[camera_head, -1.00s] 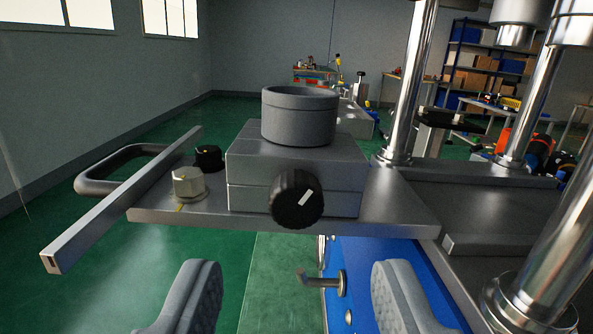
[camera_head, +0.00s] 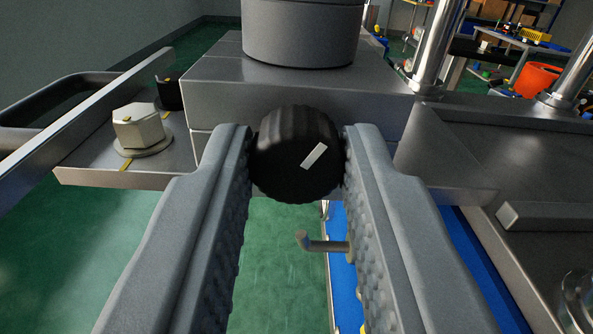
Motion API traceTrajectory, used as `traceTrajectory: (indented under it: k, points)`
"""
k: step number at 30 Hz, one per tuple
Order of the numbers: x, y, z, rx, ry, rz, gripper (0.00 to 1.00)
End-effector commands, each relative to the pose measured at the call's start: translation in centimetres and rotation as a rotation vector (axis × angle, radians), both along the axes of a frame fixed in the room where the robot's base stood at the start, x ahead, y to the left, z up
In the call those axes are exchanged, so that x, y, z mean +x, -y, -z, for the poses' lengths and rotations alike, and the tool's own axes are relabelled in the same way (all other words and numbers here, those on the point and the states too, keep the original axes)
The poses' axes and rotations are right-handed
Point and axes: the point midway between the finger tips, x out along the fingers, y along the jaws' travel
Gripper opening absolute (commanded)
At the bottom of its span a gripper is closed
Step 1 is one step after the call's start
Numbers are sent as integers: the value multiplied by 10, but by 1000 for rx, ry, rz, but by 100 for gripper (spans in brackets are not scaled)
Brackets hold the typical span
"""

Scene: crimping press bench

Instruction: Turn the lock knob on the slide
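The black lock knob (camera_head: 293,155) is on the front face of the grey block on the slide (camera_head: 110,172). Its white mark slants from upper right to lower left. My gripper (camera_head: 297,160) has one finger on each side of the knob. The fingertips are very near the knob's left and right edges, and I cannot tell whether they touch it. The fingers stand apart with the knob between their tips.
A grey round cup (camera_head: 302,35) sits on top of the block. A hex bolt (camera_head: 140,130) and a small black knob (camera_head: 168,92) are to the left, beside a handle (camera_head: 60,95). A small hooked pin (camera_head: 325,244) sticks out below. Steel columns (camera_head: 438,45) stand at right.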

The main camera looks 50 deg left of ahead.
Motion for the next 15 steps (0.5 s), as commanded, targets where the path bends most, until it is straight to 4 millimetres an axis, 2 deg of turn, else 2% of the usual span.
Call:
traceTrajectory:
  k: [8, 15]
  points:
    - [0, 0, 0, -15, 20, 0, 2]
    - [0, 0, 0, -88, 113, 0, 2]
